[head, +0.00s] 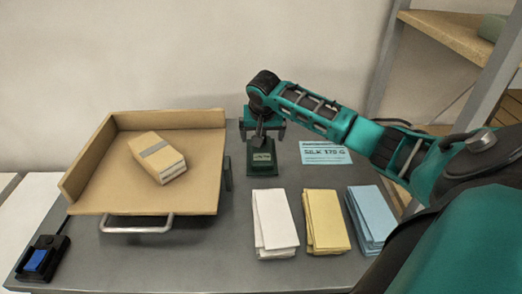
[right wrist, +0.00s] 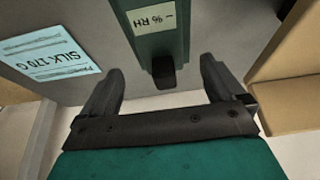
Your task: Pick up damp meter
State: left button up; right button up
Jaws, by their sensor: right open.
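The damp meter (head: 262,168) is a dark green device with a pale display, lying on the grey table right of the wooden tray. In the right wrist view the meter (right wrist: 152,45) shows its display reading "- % RH" and a black end. My right gripper (head: 263,134) is over the far end of the meter, pointing down. In the right wrist view the gripper (right wrist: 161,68) is open, with the black end between its fingers and a gap on each side. It holds nothing. My left gripper is out of view.
The wooden tray (head: 100,190) with a wrapped paper block (head: 157,158) stands left. A "SILK 170 G" card (head: 325,153) lies right of the meter. White (head: 274,220), yellow (head: 325,218) and blue (head: 370,215) stacks lie in front. A blue-buttoned device (head: 40,260) is front left.

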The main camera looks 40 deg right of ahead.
jog(key=shift+w+b+x, duration=0.15)
jog(key=shift+b+x, duration=0.1)
jog(key=shift+x, duration=1.2)
jog(key=shift+w+b+x, duration=0.15)
jog(key=shift+b+x, duration=0.1)
jog(key=shift+x, duration=1.15)
jog(key=shift+d+r, duration=0.15)
jog(key=c, duration=1.2)
jog(key=shift+c, duration=0.5)
jog(key=shift+r, duration=0.15)
